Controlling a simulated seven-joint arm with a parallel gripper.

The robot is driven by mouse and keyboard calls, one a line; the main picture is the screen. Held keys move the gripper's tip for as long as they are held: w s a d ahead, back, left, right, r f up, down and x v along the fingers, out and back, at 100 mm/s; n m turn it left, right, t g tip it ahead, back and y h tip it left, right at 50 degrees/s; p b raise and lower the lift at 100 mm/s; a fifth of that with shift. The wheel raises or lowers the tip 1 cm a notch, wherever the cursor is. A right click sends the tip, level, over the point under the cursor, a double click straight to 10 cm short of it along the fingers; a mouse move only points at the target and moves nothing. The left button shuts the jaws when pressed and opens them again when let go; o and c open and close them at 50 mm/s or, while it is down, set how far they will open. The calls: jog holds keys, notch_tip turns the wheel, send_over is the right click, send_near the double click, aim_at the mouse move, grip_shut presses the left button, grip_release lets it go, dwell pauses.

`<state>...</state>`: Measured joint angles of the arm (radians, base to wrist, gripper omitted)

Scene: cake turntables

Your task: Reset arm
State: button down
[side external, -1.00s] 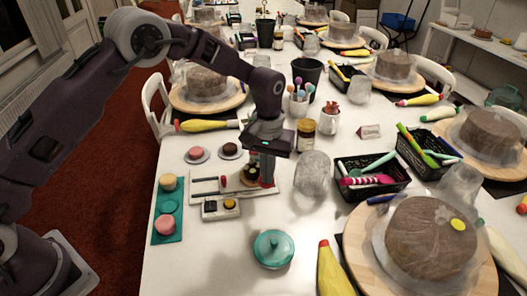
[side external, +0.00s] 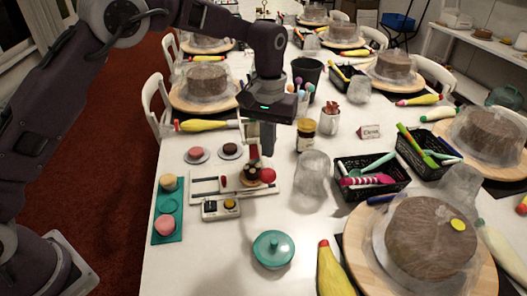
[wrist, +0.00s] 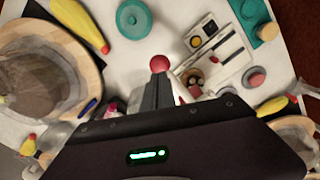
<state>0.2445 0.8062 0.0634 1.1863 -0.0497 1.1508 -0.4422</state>
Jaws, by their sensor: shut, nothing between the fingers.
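My gripper (side external: 264,150) is shut and empty, pointing down above the white slotted board (side external: 205,187). It also shows in the wrist view (wrist: 158,80), with its fingers near the red ball in the picture. The red ball (side external: 267,175) is at the board's right end, below the fingertips and apart from them. A small dark round item (side external: 250,174) sits beside the ball on the board. A small white box (side external: 220,208) with a dark button and a yellow button stands at the board's front edge.
Two saucers with macarons (side external: 197,154) (side external: 230,151) lie behind the board. A teal lidded dish (side external: 273,249) is in front. A clear jar (side external: 312,175), a brown jar (side external: 306,133) and a black basket (side external: 372,179) stand at right.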

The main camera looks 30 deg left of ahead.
jog(key=shift+s+a+r, duration=0.1)
jog(key=shift+r, duration=0.45)
jog(key=s+a+r+m+t, duration=0.1)
jog(key=s+a+r+t, duration=0.15)
jog(key=s+r, duration=0.5)
jog(key=s+a+r+t, duration=0.1)
jog(key=s+a+r, duration=0.3)
jog(key=s+r, duration=0.35)
jog(key=s+a+f+m+t, duration=0.1)
jog(key=s+a, duration=0.1)
jog(key=s, duration=0.7)
jog(key=s+a+f+m+t, duration=0.1)
jog(key=s, duration=0.7)
jog(key=shift+s+a+f, duration=0.25)
jog(key=shift+s+a, duration=0.1)
